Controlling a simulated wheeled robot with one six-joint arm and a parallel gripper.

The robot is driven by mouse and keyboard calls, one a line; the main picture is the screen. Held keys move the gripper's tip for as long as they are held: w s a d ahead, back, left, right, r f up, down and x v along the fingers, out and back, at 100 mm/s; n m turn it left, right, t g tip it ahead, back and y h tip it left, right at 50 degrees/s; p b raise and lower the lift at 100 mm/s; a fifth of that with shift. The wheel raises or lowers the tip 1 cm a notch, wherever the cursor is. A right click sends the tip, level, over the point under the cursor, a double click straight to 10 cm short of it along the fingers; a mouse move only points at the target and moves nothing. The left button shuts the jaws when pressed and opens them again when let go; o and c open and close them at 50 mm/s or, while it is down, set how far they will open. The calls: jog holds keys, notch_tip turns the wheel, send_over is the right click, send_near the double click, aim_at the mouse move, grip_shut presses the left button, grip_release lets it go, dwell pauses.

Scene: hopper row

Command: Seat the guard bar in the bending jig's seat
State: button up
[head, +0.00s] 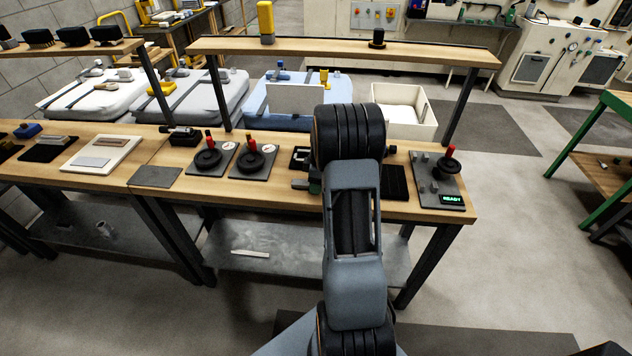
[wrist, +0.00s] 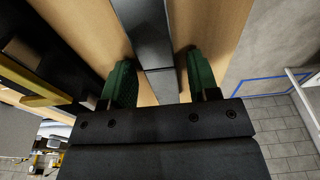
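In the wrist view my gripper (wrist: 160,78) has its two green fingers apart. A long grey bar-shaped piece (wrist: 150,40) lies between them, darker at its far part and lighter near the gripper. Wood shows on both sides of it, so the fingers do not appear to press on it. I cannot tell whether it is the guard bar or part of a fixture. In the head view my arm hides most of the gripper; a small green part (head: 314,187) shows beside the arm over the bench. I cannot make out the bending jig's seat; a dark fixture (head: 299,158) is partly hidden there.
The wooden bench (head: 290,197) carries two lever plates (head: 212,159) on the left and a panel reading READY (head: 451,199) on the right. A raised shelf (head: 330,48) runs behind. A pale bar (head: 250,254) lies on the lower shelf. A white bin (head: 408,128) stands behind.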

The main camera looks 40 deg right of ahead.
jog(key=c, duration=0.9)
jog(key=o, duration=0.7)
jog(key=shift+r, duration=0.35)
jog(key=shift+c, duration=0.3)
jog(key=c, duration=0.7)
jog(key=shift+r+p, duration=1.95)
jog(key=shift+r, duration=1.05)
